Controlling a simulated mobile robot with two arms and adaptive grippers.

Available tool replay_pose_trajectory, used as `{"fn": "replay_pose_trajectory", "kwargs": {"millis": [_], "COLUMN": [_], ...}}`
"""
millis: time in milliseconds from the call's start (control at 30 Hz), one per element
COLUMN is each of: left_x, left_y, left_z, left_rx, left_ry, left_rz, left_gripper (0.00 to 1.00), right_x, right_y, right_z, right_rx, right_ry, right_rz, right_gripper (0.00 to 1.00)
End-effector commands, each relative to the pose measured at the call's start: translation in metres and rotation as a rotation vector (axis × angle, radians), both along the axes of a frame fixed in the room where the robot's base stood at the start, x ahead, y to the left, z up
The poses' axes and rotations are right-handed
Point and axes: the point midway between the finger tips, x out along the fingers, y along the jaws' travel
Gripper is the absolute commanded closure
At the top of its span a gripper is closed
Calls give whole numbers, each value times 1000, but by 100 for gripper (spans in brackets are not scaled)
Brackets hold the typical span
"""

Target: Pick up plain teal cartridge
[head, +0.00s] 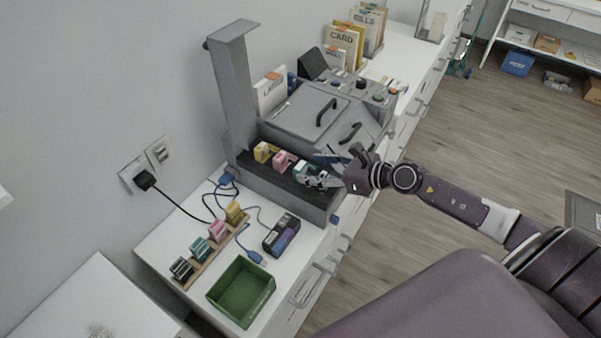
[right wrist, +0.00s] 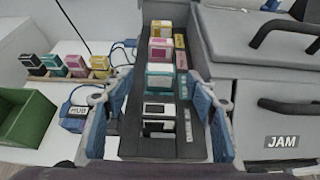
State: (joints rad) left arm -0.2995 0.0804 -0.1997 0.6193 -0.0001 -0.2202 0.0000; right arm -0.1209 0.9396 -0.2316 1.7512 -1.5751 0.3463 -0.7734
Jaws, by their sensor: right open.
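A teal cartridge (right wrist: 160,76) stands in the dark slot tray of the grey machine, third from the back, between a pink cartridge (right wrist: 160,50) and a black-and-white one (right wrist: 158,118). In the head view it (head: 302,168) is just left of my right gripper (head: 322,172). My right gripper is open; in the right wrist view its blue-padded fingers (right wrist: 160,88) reach down either side of the tray, with the teal and black-and-white cartridges between them. Another teal cartridge (head: 199,249) stands in the wooden rack at left. I cannot tell which teal one is plain. My left gripper is not in view.
A yellow cartridge (right wrist: 160,28) stands farthest back in the tray. The rack also holds black, pink and yellow cartridges. A green bin (head: 241,290), a dark device (head: 281,235) and blue cables lie nearby. The machine's lid with black handles (head: 325,111) is close beside the gripper.

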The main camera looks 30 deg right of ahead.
Motion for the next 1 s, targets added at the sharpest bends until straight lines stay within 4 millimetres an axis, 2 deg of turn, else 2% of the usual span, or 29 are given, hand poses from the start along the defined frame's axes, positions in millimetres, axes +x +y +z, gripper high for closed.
{"fn": "replay_pose_trajectory", "kwargs": {"millis": [300,667,1000], "left_x": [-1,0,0], "left_y": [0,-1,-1], "left_z": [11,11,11], "left_rx": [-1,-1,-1], "left_ry": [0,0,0], "left_rz": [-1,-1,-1], "left_gripper": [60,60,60], "right_x": [32,37,37], "right_y": [18,21,21], "right_z": [-13,-18,-18], "right_rx": [6,2,2], "right_ry": [-1,0,0], "right_rz": [-1,0,0], "right_gripper": [48,48,84]}}
